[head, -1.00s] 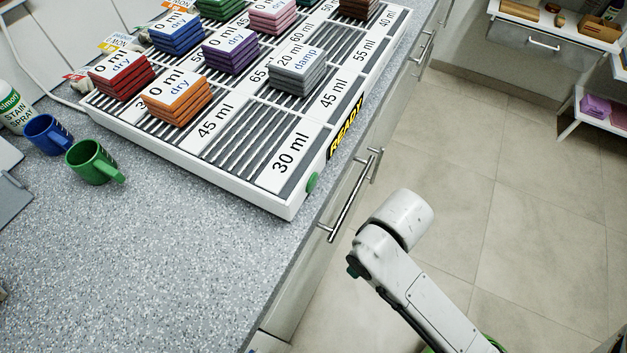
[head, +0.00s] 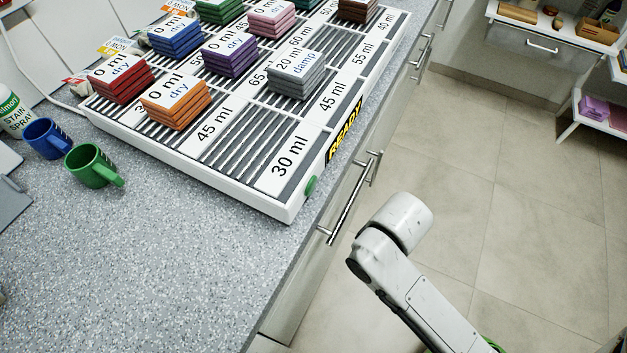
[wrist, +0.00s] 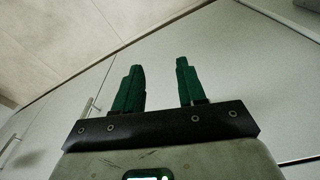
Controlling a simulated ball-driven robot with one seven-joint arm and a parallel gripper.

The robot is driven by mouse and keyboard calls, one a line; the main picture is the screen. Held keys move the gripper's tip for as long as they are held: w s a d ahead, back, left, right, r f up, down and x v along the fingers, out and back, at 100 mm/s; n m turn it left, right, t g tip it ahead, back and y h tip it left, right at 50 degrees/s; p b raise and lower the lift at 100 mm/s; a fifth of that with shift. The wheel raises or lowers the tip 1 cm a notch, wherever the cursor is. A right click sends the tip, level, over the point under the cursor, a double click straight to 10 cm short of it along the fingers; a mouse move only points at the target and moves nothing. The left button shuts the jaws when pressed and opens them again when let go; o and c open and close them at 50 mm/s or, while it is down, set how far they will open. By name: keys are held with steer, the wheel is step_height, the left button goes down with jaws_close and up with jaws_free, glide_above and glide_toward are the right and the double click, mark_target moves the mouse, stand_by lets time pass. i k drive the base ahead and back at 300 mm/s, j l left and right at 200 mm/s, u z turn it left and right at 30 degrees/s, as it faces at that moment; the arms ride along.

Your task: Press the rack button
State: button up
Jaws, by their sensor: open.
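The white rack (head: 215,185) lies on the speckled counter, with slatted bays and volume labels. The green round rack button (head: 311,187) is on its front side face, near the closest corner. A black panel reading READY in yellow (head: 345,131) is on the same face. In the wrist view, my gripper (wrist: 160,65) has two green fingers spread apart with nothing between them. It points toward white cabinet fronts. The head view shows my arm below and right of the rack, over the floor, apart from the button; the fingers are hidden there.
Folded cloth stacks, such as the grey one (head: 297,82) and the orange one (head: 176,105), sit on the rack. A green mug (head: 93,166) and a blue mug (head: 45,138) stand left. A drawer handle (head: 345,207) sticks out below the counter edge.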

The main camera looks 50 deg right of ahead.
mark_target(310, 188)
steer(key=k+j+u, duration=0.1)
steer(key=j, duration=0.25)
steer(key=k+j, duration=0.25)
steer(key=k+j+u, duration=0.15)
steer(key=j, duration=0.35)
steer(key=k+j+u, duration=0.1)
steer(key=j, duration=0.25)
